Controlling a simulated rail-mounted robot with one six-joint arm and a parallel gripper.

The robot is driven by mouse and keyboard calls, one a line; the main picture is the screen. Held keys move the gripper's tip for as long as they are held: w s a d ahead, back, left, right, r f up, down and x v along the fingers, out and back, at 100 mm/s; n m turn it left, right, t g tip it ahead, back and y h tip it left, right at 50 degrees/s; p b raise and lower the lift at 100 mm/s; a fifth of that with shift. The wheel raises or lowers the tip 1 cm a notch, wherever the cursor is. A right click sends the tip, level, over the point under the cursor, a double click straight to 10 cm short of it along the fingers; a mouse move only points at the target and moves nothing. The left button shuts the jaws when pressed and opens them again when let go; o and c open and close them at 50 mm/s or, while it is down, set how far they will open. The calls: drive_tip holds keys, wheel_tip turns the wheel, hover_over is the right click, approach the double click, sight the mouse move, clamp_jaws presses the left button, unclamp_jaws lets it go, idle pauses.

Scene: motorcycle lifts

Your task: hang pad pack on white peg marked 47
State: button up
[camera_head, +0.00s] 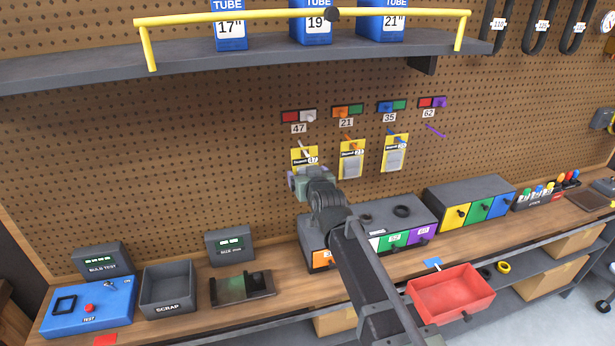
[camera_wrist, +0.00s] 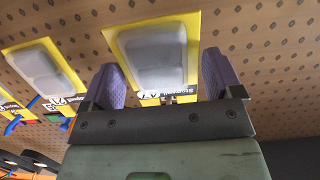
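A pad pack (camera_head: 298,155), a yellow card labelled 47 with a grey blister, is at the white peg (camera_head: 303,147) below the 47 tag (camera_head: 299,129). The white peg appears to pass through the card's top. My gripper (camera_head: 308,175) is just in front and hides the pack's lower part. In the wrist view the pack (camera_wrist: 152,55) appears upside down between my two spread fingers (camera_wrist: 165,85), with a small gap at the left finger. My gripper looks open.
Similar packs hang on the orange peg marked 21 (camera_head: 351,163) and the blue peg marked 35 (camera_head: 394,158). The purple peg marked 62 (camera_head: 435,131) is bare. A shelf (camera_head: 270,62) is above; drawer units and an open red drawer (camera_head: 450,293) are below.

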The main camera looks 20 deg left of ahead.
drive_tip(key=shift+o, duration=1)
drive_tip(key=p+v, duration=0.2)
drive_tip(key=v, duration=0.9)
drive_tip(key=s+d+f+g+h, duration=0.3)
drive_tip(key=s+f+g, duration=0.15)
drive_tip(key=f, duration=0.25)
drive_tip(key=s+d+f+m+g+h+b, duration=0.1)
drive_tip(key=s+d+f+m+g+h, duration=0.1)
drive_tip(key=d, duration=0.9)
drive_tip(key=s+d+f+m+g+h+b, duration=0.1)
drive_tip(key=s+d+f+m+g+h, duration=0.1)
drive_tip(key=d, duration=0.8)
drive_tip(key=s+d+f+m+g+h+b, duration=0.2)
drive_tip(key=s+d+f+m+g, duration=0.1)
drive_tip(key=d, duration=0.8)
wheel_tip(320, 180, down, 4)
drive_tip(key=shift+s+d+r+g, duration=0.1)
drive_tip(key=shift+s+d+g, duration=0.2)
drive_tip(key=shift+s+g, duration=0.5)
drive_tip(key=shift+s, duration=0.1)
drive_tip(key=shift+c, duration=0.2)
